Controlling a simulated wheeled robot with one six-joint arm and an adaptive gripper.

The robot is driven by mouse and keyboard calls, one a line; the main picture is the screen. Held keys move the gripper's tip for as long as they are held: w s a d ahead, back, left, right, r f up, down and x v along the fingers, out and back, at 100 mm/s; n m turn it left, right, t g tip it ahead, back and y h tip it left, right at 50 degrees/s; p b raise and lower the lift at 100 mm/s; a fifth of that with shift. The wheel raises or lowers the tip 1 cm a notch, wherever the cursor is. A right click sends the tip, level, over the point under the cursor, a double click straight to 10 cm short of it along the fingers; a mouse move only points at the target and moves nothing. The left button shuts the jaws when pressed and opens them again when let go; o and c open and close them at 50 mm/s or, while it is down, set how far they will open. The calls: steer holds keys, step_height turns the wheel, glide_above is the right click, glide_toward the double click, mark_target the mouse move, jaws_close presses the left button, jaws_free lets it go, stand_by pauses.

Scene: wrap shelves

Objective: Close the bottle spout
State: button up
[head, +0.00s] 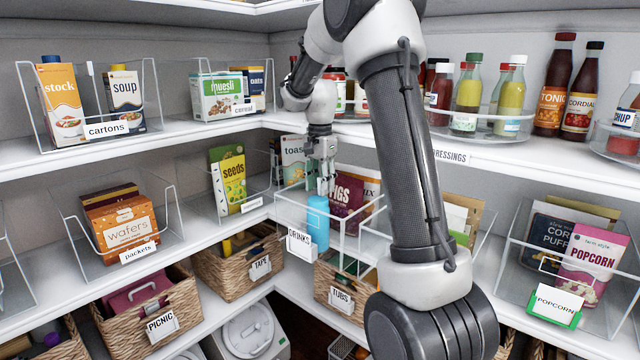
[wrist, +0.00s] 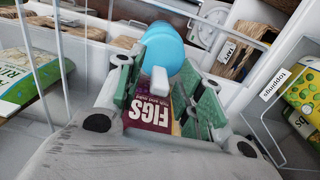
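The bottle is blue and stands in a clear bin labelled DRINKS; its body (head: 318,222) shows in the head view. In the wrist view its rounded blue top (wrist: 165,48) is at upper middle. A small white spout (wrist: 160,80) sticks out from that top, towards my wrist camera. My gripper (head: 324,188) is above and close to the bottle in the head view, pointing down. In the wrist view my gripper (wrist: 165,92) has its green-padded fingers apart, with the spout showing between them. I cannot tell whether a finger touches the bottle.
A purple FIGS bag (head: 345,197) stands right behind the bottle, and it shows between my fingers in the wrist view (wrist: 148,115). The clear bin's front rim (head: 300,207) and the DRINKS label (head: 300,245) are close by. A shelf with dressings bottles (head: 467,100) runs above.

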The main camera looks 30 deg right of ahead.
jaws_close()
steer(key=shift+s+a+f+t+h, duration=0.2)
steer(key=shift+a+t+h, duration=0.25)
steer(key=shift+h, duration=0.55)
steer(key=shift+a+f+t+h, duration=0.1)
steer(key=shift+a+t+h, duration=0.1)
steer(key=shift+h, duration=0.45)
steer(key=shift+a+t+h, duration=0.1)
steer(key=shift+t+h, duration=0.05)
steer(key=shift+h, duration=0.5)
jaws_free()
steer(key=v, duration=1.2)
steer(key=shift+s+d, duration=0.1)
steer(key=shift+d, duration=0.05)
